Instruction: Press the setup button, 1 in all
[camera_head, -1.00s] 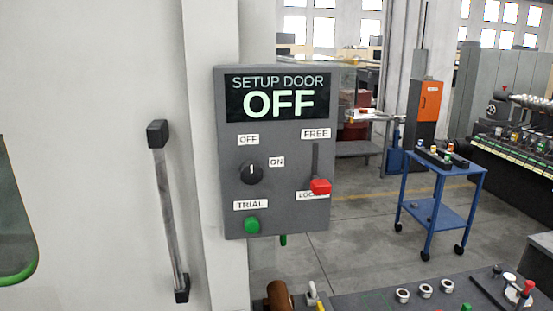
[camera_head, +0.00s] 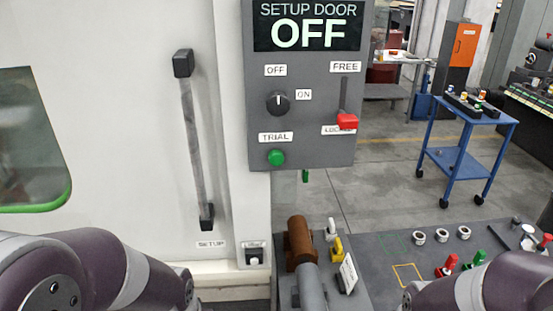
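A small "SETUP" label (camera_head: 211,243) is on the pale machine front, low and left of centre. Just right of it is a small grey box (camera_head: 254,246) with a round whitish button (camera_head: 254,260) on its lower part. The grey control panel (camera_head: 310,150) above shows "SETUP DOOR OFF" on its screen (camera_head: 307,26). It carries a black knob (camera_head: 278,103), a green button (camera_head: 276,157) under "TRIAL" and a red-handled lever (camera_head: 347,121) low in its slot by the lower label. My arm links show at both bottom corners, but neither gripper is in view.
A black-ended door handle (camera_head: 195,140) stands out left of the panel. A dark console with a brown cylinder (camera_head: 299,243), a yellow part (camera_head: 338,249) and red and green knobs lies at lower right. A blue cart (camera_head: 455,160) stands beyond on open floor.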

